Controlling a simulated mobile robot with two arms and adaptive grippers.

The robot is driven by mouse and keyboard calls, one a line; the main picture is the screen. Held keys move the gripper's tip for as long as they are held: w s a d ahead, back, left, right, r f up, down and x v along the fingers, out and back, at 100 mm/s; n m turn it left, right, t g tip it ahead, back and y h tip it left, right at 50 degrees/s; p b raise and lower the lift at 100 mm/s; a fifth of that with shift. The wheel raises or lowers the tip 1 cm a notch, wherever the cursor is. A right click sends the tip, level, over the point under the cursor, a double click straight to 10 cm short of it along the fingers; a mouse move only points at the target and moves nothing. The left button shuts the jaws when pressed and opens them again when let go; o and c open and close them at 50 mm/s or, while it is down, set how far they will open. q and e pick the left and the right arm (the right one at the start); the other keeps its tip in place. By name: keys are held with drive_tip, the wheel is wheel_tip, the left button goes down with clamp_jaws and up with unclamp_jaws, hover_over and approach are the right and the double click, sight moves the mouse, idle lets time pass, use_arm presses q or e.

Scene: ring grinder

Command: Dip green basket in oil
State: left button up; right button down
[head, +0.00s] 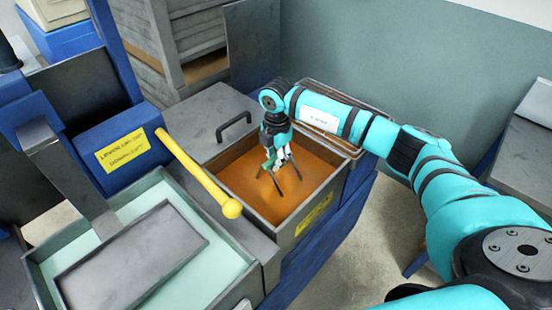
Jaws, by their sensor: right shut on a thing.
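My right gripper (271,158) reaches down over the oil tank (235,212) from the right. It is shut on a small green and pale part, which I take for the top of the green basket (268,163). Thin dark rods run down from there to the brown-orange oil (262,185). No basket body shows; it seems hidden under the oil, though I cannot tell how deep. My left gripper is not in view.
A yellow lever with a ball end (200,178) sticks out beside the tank's left. A pale green basin (228,266) with a grey plate (130,260) stands at front left. A grey lid with a black handle (195,115) lies behind the oil.

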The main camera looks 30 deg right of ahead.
drive_tip(key=shift+r, duration=0.15)
wheel_tip(320, 180, up, 17)
drive_tip(key=p, duration=1.2)
idle(1.3)
idle(2.0)
